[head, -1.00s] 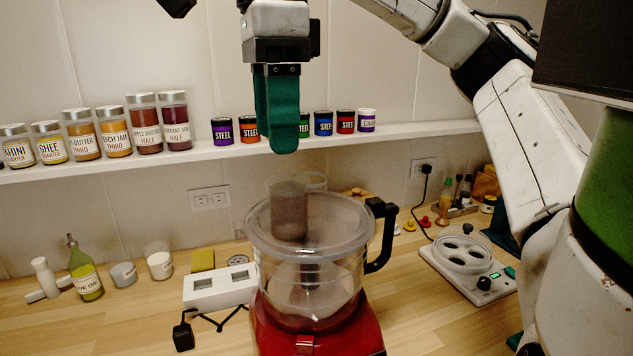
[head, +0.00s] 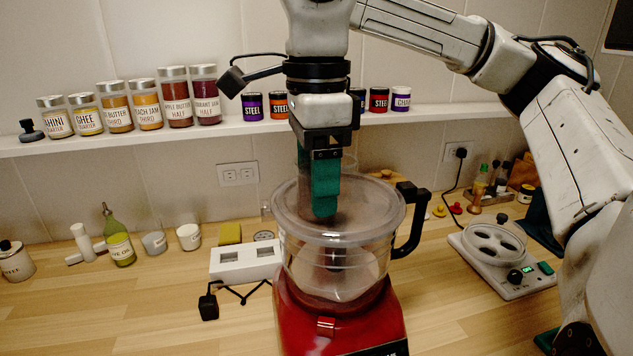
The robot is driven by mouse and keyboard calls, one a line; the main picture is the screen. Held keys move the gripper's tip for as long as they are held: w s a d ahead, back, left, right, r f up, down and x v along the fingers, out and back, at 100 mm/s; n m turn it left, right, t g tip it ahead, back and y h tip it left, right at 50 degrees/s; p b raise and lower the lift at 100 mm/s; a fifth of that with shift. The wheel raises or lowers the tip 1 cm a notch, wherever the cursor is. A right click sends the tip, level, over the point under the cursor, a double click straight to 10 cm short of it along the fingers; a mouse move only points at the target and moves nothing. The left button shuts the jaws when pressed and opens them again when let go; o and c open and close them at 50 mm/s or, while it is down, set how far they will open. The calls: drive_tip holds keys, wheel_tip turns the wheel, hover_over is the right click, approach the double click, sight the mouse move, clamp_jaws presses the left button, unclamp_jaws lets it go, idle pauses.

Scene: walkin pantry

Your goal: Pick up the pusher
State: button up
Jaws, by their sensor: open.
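The pusher (head: 306,192) is a dark, see-through cylinder standing upright at the lid of the food processor (head: 340,240), which has a clear bowl and a red base. My gripper (head: 318,203) points straight down with green fingers. It is open, with its fingers lowered around the pusher's upper part. The near finger hides most of the pusher, so I cannot tell whether either finger touches it.
The processor's black handle (head: 413,220) sticks out to the right. A white power strip (head: 245,260) lies to the left. A wall shelf (head: 235,131) with jars and small tins runs behind my gripper. The front left counter is clear.

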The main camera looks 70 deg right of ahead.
drive_tip(key=shift+f, duration=0.3)
drive_tip(key=shift+c, duration=0.4)
drive_tip(key=c, duration=0.6)
drive_tip(key=shift+r, duration=0.1)
